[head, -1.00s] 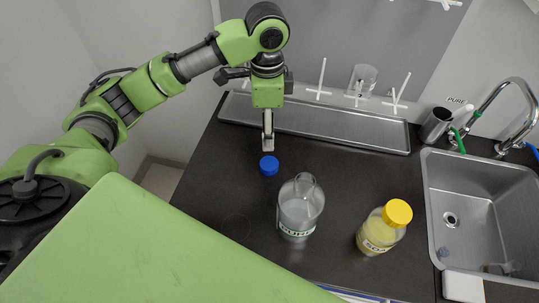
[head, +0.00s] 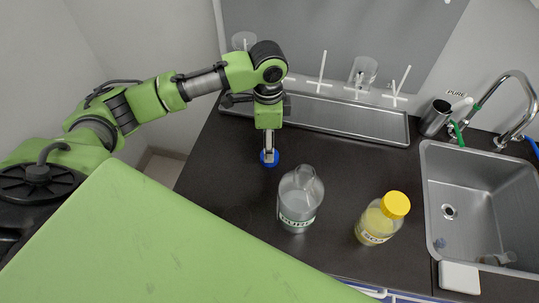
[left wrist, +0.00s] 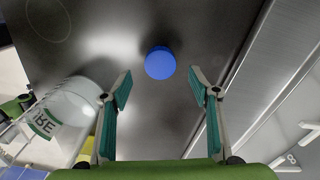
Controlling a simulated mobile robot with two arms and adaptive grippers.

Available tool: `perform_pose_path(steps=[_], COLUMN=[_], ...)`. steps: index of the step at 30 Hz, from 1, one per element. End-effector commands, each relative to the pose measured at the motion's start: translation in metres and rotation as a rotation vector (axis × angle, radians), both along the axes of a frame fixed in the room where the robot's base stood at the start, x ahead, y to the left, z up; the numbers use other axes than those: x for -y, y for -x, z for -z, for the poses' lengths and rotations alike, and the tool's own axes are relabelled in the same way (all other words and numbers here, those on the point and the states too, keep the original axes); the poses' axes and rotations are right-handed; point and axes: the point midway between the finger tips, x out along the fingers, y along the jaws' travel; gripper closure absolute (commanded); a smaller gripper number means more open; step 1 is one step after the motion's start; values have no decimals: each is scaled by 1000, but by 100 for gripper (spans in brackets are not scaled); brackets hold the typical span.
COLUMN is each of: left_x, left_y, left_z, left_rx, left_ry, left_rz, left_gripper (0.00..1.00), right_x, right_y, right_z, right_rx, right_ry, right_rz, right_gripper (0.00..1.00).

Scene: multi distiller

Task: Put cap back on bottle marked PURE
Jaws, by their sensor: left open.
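The blue cap (head: 270,164) lies on the dark counter, left of and behind the bottle marked PURE in the head view. In the left wrist view the blue cap (left wrist: 160,63) is ahead of the fingertips, between their lines. The uncapped clear bottle (head: 298,207) stands upright with a PURE label; part of it shows in the left wrist view (left wrist: 70,105). My left gripper (head: 269,156) points down just above the cap; its fingers (left wrist: 160,90) are open and empty. My right gripper is in neither view.
A bottle with a yellow cap (head: 381,222) stands right of the PURE bottle. A metal sink (head: 480,200) is at the right. A long metal tray (head: 350,119) with a drying rack above lies at the back. The counter around the cap is clear.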

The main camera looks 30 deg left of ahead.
Motion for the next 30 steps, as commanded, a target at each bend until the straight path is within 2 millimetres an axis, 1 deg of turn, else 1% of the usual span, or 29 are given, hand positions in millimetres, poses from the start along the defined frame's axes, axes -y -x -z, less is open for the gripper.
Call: perform_pose_path(steps=[5,8,11,12,16,19,27,29,30], left_x=[0,1,2,2,2,2,2,2,2], left_y=[0,1,0,0,-1,-1,-1,-1,-1], left_z=[2,14,30,36,49,52,52,52,52], left_rx=[-2,-6,-5,-5,-2,-1,0,0,0], left_ry=[0,0,1,-1,0,0,0,0,0], left_rz=[0,0,0,0,0,1,1,1,1], left_gripper=[44,44,44,44,44,44,44,59,68], right_x=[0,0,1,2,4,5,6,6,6], right_y=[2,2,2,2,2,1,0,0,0], right_z=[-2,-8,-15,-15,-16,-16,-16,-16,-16], right_rx=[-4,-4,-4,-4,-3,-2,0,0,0], right_ry=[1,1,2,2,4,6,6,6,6], right_rz=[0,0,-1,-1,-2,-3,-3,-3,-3], right_gripper=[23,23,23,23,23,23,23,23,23])
